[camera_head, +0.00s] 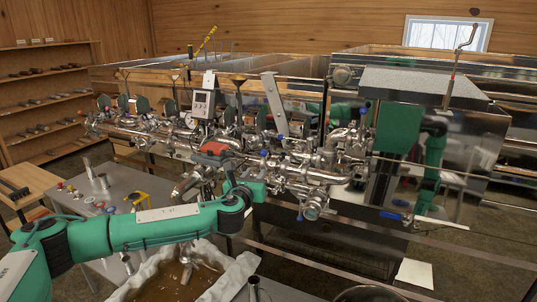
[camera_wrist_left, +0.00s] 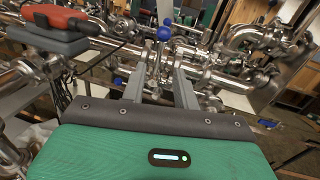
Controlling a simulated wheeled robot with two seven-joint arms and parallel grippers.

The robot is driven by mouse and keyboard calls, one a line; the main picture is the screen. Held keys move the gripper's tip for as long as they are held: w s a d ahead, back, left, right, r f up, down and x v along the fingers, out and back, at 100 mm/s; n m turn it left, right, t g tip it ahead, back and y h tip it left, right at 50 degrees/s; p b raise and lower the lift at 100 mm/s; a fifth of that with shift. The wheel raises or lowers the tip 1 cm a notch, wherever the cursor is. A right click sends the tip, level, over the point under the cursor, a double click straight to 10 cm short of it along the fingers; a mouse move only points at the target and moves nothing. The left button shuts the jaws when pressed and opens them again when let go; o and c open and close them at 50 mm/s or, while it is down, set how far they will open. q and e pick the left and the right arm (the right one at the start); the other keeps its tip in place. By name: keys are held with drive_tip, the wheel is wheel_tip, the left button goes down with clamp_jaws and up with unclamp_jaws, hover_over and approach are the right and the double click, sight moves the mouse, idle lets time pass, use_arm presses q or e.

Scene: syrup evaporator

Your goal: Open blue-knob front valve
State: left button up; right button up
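A blue knob (camera_head: 263,153) stands on the steel front pipework of the evaporator, to the right of a red device. In the left wrist view the blue knob (camera_wrist_left: 164,34) shows just beyond the fingertips, roughly in line with the gap between them. A smaller blue spot shows right behind it there. My left gripper (camera_wrist_left: 160,76) is open, its two grey fingers apart, with steel pipe fittings behind the gap. I cannot tell whether the fingers touch anything. In the head view my left arm (camera_head: 165,228) reaches in from the left below the knob. My right gripper is not in view.
The red device (camera_head: 214,148) sits on the pipes left of the blue knob. Dense pipes, valves and other blue knobs crowd around. A blue handle (camera_head: 390,215) lies lower right. A cloth-lined tub of brown syrup (camera_head: 160,286) is below my arm; a grey table (camera_head: 135,185) stands left.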

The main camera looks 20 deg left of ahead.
sight(266, 166)
use_arm(q)
drive_tip(key=w+p, duration=0.1)
drive_tip(key=w, duration=0.2)
drive_tip(key=w+p, duration=0.1)
drive_tip(key=w, duration=0.3)
drive_tip(key=w+p, duration=0.1)
drive_tip(key=w, duration=0.3)
drive_tip(key=shift+w+d+r, duration=0.1)
drive_tip(key=shift+w+r, duration=0.05)
drive_tip(key=shift+r, duration=0.1)
drive_tip(key=shift+w+p, duration=0.3)
drive_tip(key=shift+w, duration=0.4)
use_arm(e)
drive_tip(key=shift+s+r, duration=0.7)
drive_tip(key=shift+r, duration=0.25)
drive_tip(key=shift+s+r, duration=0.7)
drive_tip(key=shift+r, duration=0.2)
use_arm(q)
clamp_jaws()
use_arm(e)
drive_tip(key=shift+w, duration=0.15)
